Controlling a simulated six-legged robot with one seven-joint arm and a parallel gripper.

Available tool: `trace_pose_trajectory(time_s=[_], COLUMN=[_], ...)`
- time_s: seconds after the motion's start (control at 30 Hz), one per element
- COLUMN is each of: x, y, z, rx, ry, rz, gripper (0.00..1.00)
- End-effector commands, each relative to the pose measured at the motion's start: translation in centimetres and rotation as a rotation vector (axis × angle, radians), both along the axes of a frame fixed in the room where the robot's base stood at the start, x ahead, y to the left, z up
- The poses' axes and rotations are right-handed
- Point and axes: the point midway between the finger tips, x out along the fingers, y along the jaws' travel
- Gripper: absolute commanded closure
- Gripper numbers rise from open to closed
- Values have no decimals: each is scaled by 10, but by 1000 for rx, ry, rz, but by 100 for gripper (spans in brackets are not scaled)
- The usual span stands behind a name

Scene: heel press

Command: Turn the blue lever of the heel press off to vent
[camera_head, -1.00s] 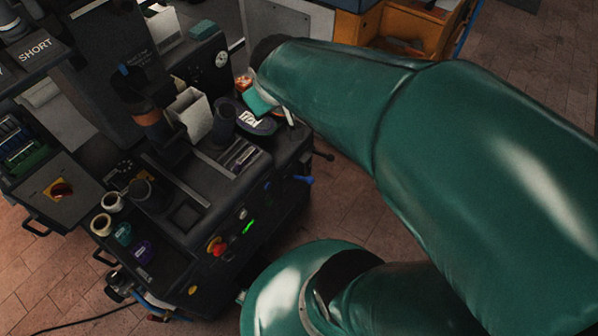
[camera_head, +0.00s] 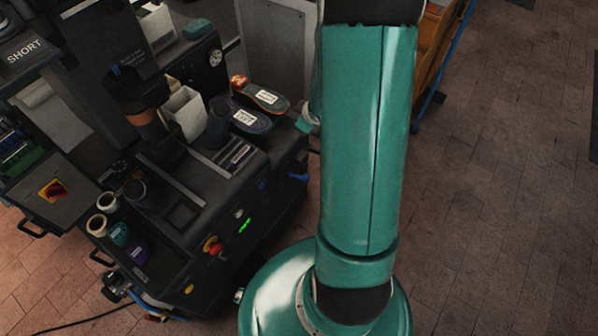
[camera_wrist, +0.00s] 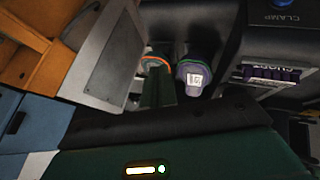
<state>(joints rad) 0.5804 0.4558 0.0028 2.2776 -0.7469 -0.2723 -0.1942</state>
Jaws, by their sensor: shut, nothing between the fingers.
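The heel press (camera_head: 215,235) is the dark machine at the left in the head view. Its blue lever (camera_head: 299,177) sticks out to the right from the machine's right side, below the top edge. My gripper (camera_head: 305,121) shows only as a small pale teal piece left of my upright arm, above the lever and apart from it. It is shut and empty; most of it is hidden behind the arm. The lever cannot be made out in the wrist view.
A grey cabinet (camera_head: 275,50) and an orange cabinet (camera_head: 432,65) stand behind. Open floor (camera_head: 500,220) lies to the right.

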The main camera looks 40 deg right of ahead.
Motion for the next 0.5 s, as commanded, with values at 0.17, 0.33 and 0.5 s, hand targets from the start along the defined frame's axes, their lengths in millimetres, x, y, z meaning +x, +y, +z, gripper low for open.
trace_pose_trajectory(time_s=[0.17,0.33,0.5], x=[-12,-28,-47], y=[-9,-7,3], z=[-59,-109,-152], rx=[58,129,210], ry=[-17,-56,-108], rz=[66,126,171], gripper=[100,100,100])
